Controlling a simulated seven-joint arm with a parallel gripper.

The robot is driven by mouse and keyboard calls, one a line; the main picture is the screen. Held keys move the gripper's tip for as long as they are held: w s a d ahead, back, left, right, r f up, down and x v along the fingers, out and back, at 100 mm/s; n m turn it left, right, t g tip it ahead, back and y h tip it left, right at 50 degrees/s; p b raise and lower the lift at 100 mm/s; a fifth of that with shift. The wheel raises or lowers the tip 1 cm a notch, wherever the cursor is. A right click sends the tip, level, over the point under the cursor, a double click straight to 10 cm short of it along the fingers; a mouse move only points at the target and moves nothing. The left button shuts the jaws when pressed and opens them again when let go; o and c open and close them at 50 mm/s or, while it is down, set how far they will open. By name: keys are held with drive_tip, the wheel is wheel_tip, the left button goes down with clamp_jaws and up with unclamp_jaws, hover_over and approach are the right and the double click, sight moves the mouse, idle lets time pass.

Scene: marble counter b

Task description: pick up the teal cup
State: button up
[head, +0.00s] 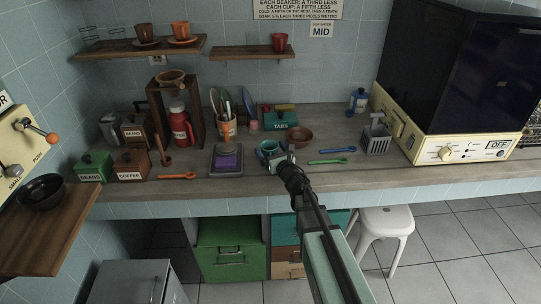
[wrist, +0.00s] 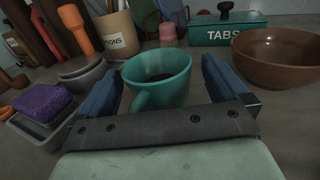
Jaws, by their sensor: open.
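The teal cup (wrist: 160,82) stands upright on the counter, with its handle toward the left front in the wrist view. Its inside looks dark. My gripper (wrist: 160,85) is open, with one blue finger on each side of the cup; I cannot tell whether either finger touches it. In the head view the teal cup (head: 268,148) shows just left of my gripper (head: 277,157), which hides part of it.
A brown bowl (wrist: 284,56) stands close right of the cup, and the green TABS box (wrist: 229,30) behind. A purple sponge (head: 228,161) lies on a grey tray (head: 226,174) at left.

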drive_tip(key=c, duration=1.2)
drive_tip(key=shift+o, duration=0.2)
drive_tip(key=shift+r, duration=0.15)
wheel_tip(320, 180, up, 10)
drive_tip(key=shift+f, duration=0.25)
idle(0.4)
